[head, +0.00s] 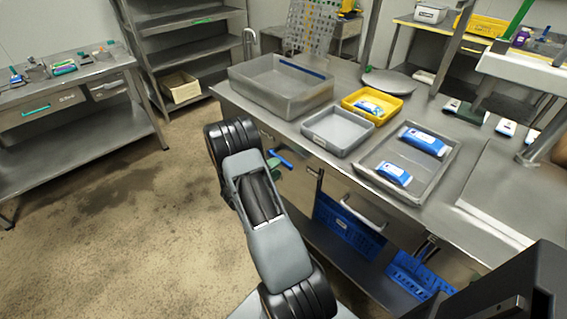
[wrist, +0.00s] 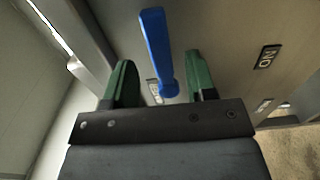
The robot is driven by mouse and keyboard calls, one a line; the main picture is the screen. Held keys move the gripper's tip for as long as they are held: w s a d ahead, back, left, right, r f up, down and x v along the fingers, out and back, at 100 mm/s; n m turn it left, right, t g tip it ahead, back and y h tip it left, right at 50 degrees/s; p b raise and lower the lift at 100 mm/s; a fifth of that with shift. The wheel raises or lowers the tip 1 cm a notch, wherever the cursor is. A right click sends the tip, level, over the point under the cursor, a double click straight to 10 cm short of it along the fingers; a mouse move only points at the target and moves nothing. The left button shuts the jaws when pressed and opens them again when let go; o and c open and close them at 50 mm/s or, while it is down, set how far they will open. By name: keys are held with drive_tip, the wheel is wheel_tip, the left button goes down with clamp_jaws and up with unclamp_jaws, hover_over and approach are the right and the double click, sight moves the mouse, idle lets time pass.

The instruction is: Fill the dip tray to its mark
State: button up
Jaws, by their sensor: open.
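A deep grey metal tray (head: 262,98) stands at the far left end of the steel bench, with a blue line (head: 301,68) high on its inner far wall. I take it for the dip tray; I cannot tell whether it holds liquid. A blue lever (head: 281,157) sits at the bench's front side, below the tray. In the wrist view the lever (wrist: 157,50) stands between the two green fingers of my gripper (wrist: 160,78). The fingers are open, with a gap on each side of it. In the head view my gripper (head: 272,165) is partly hidden by my arm.
A small label (wrist: 267,57) is on the panel right of the lever. A shallow grey tray (head: 338,141), a yellow tray (head: 384,113) and a wide metal tray (head: 366,174) with blue-white packs share the bench. Blue crates (head: 345,232) sit below. The floor at left is clear.

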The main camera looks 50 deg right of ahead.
sight(284, 162)
drive_tip(key=shift+s+d, duration=0.15)
drive_tip(key=shift+d, duration=2.1)
